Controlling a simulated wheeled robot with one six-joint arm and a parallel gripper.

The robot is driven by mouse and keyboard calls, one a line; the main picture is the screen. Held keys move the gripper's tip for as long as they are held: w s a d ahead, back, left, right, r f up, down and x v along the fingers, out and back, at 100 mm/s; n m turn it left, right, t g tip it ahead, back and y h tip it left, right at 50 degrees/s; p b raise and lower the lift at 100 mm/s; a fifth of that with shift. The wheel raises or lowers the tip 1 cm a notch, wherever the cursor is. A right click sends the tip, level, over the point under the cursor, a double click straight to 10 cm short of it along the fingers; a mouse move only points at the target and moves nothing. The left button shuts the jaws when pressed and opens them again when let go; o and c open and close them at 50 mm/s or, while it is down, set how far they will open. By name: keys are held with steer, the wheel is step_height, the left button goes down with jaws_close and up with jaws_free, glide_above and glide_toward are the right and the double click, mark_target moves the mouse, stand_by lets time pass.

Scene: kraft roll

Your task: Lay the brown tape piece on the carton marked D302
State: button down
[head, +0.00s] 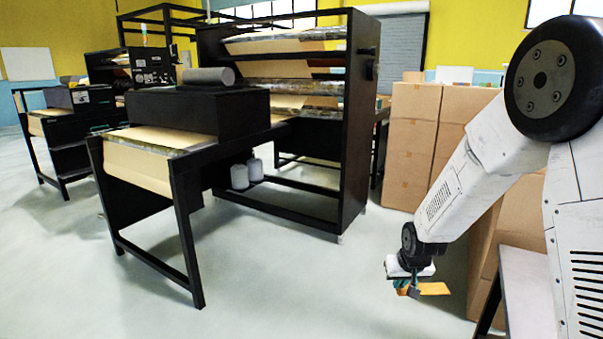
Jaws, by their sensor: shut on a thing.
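My gripper (408,289) hangs at the end of my white arm, low in the right half of the head view. It is shut on the brown tape piece (434,289), a small flat orange-brown strip that sticks out to the right of the fingers. Part of the strip is hidden by the fingers. Brown cartons (411,145) stand stacked at the back right. More carton sides (520,215) show partly behind my arm. I cannot read a D302 mark on any of them.
A grey-topped table (525,275) stands at the lower right, partly hidden by my arm. A black machine frame with brown paper rolls (290,45) and a black table with kraft paper (145,165) fill the left and middle. The floor between (300,270) is clear.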

steer(key=s+a+f, duration=0.1)
steer(key=s+f, duration=0.4)
steer(key=f, duration=0.1)
steer(key=shift+s+a+f, duration=0.2)
steer(key=shift+f, duration=0.15)
steer(key=shift+w+r, duration=0.1)
